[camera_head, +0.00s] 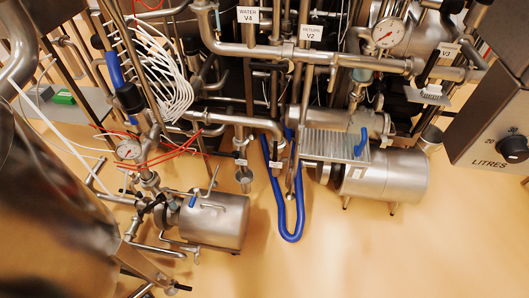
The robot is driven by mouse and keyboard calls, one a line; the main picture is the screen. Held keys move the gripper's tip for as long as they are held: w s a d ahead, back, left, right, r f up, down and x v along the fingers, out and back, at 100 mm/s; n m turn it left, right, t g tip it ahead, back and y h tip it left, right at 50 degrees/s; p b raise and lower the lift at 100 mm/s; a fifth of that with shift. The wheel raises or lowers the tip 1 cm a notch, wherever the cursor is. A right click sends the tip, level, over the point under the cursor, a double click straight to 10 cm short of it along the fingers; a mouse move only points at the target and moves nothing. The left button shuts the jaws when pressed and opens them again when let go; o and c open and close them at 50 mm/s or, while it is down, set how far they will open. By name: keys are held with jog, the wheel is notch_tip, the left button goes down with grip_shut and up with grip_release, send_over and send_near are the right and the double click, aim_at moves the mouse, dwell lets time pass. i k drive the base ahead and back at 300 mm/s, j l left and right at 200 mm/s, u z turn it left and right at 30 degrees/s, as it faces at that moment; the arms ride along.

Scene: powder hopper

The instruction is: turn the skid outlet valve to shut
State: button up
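No label that I can read says skid outlet, so I cannot tell which valve it is. A valve tag reading WATER V4 (248,15) hangs at the top centre, and a V2 tag (311,33) is right of it. A third tag (450,50), too small to read surely, sits at the upper right beside a black lever (430,68) slanting along the pipe. Blue handles show near the right motor (361,142) and at the upper left (114,70). My gripper is not in view.
Steel motors stand at lower centre left (215,221) and right (385,177). A blue hose (291,237) loops down between them. A large shiny vessel (50,210) fills the left. A LITRES box with a knob (500,135) is at right. The floor (400,255) at the lower right is clear.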

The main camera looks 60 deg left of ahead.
aim_at(274, 159)
jog(key=j+u, duration=0.15)
jog(key=u, duration=0.25)
jog(key=j+u, duration=0.15)
jog(key=u, duration=0.25)
jog(key=i+j+u, duration=0.1)
jog(key=u, duration=0.3)
jog(key=i+j+u, duration=0.1)
jog(key=u, duration=0.3)
jog(key=i+j, duration=0.85)
